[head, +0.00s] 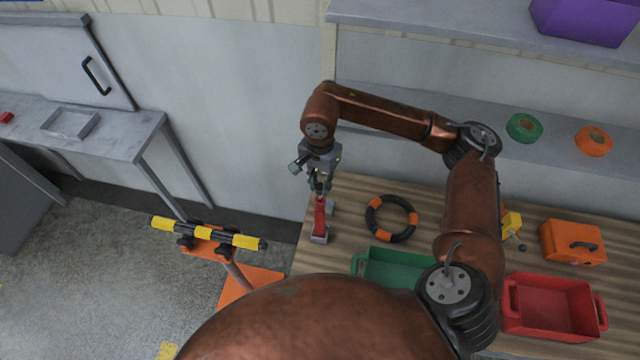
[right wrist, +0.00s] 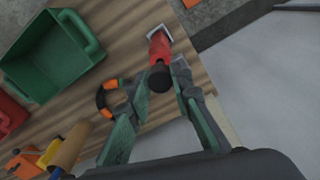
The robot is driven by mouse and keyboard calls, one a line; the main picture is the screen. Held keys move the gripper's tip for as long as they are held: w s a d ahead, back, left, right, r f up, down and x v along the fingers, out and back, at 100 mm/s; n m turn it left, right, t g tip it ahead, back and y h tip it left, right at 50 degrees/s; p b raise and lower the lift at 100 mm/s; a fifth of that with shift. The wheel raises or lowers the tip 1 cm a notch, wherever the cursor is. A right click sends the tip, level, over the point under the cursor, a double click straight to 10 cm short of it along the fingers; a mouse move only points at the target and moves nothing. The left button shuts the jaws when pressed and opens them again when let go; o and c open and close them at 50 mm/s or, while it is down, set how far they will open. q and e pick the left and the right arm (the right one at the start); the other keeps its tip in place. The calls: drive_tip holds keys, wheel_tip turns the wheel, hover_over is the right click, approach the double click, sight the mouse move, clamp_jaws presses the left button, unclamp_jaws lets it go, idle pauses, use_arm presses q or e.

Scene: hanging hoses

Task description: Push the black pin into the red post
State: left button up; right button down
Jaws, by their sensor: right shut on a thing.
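The red post (head: 319,218) stands on a light grey base at the left end of the wooden table. It also shows in the right wrist view (right wrist: 158,46). The black pin (right wrist: 160,78) shows its round dark end between my right fingertips, in line with the post's near end. My right gripper (head: 319,186) is directly above the post and shut on the pin; its green fingers show in the right wrist view (right wrist: 161,84). How deep the pin sits in the post, if at all, I cannot tell. My left gripper is not in view.
A black and orange ring (head: 391,218) lies right of the post. A green bin (head: 385,268), a red bin (head: 552,307) and an orange case (head: 572,243) are also on the table. A yellow-black bar on an orange stand (head: 207,236) is at left. A shelf is behind.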

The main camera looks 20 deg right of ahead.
sight(320, 199)
drive_tip(key=shift+f+b, duration=2)
drive_tip(key=shift+f, duration=0.4)
drive_tip(key=c, duration=1.7)
unclamp_jaws()
drive_tip(key=shift+o, duration=0.2)
wheel_tip(320, 199, up, 12)
drive_tip(key=shift+r, duration=0.1)
drive_tip(key=shift+s, duration=0.1)
